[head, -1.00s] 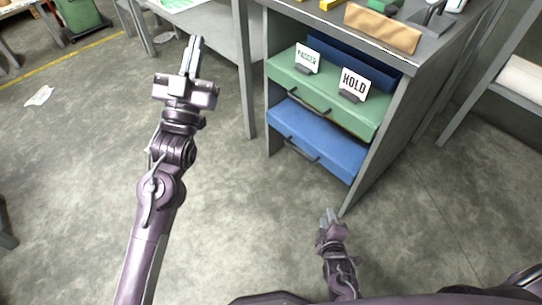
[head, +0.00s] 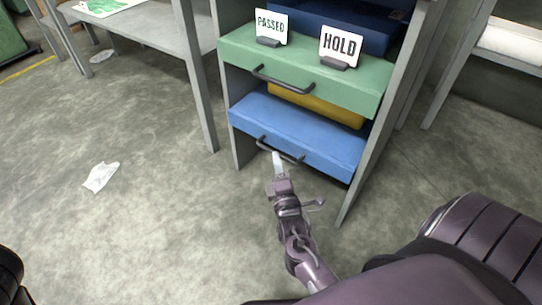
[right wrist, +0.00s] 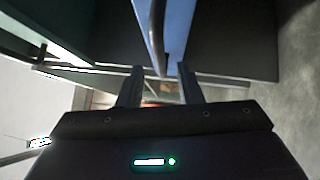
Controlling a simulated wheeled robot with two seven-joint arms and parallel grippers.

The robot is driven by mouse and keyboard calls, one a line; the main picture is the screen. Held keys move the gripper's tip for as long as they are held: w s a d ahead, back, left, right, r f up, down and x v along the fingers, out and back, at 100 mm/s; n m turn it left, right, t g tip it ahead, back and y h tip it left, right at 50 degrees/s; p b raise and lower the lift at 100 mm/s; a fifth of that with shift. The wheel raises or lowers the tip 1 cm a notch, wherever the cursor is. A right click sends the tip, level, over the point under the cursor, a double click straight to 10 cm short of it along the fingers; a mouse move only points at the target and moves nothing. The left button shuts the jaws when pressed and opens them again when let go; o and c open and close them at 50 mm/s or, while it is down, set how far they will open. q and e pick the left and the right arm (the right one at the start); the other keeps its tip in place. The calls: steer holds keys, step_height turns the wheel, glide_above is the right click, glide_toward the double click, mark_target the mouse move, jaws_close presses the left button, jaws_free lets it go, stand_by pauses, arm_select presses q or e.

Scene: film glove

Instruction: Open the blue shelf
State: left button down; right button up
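The blue shelf (head: 330,147) is the lowest drawer-like unit in the grey cabinet, with a dark bar handle (head: 280,150) on its front. My right gripper (head: 278,160) is at this handle, pointing up at it from the front. In the right wrist view my right gripper (right wrist: 160,72) has its two fingers apart, with the handle (right wrist: 154,35) appearing between their tips. The blue front (right wrist: 178,25) is just beyond. Whether the fingers touch the handle is not clear. My left gripper is not in view.
Above is a green drawer (head: 350,88) with its own handle, bearing a PASSED sign (head: 271,27) and a HOLD sign (head: 340,45). A yellow surface (head: 320,105) shows between green and blue. Grey cabinet side (head: 375,150) stands close right. Floor in front is clear except white paper (head: 101,176).

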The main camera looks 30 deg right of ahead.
steer(key=shift+b+x, duration=0.8)
steer(key=shift+x, duration=1.5)
steer(key=shift+f, duration=0.1)
steer(key=shift+c, duration=0.3)
jaws_close()
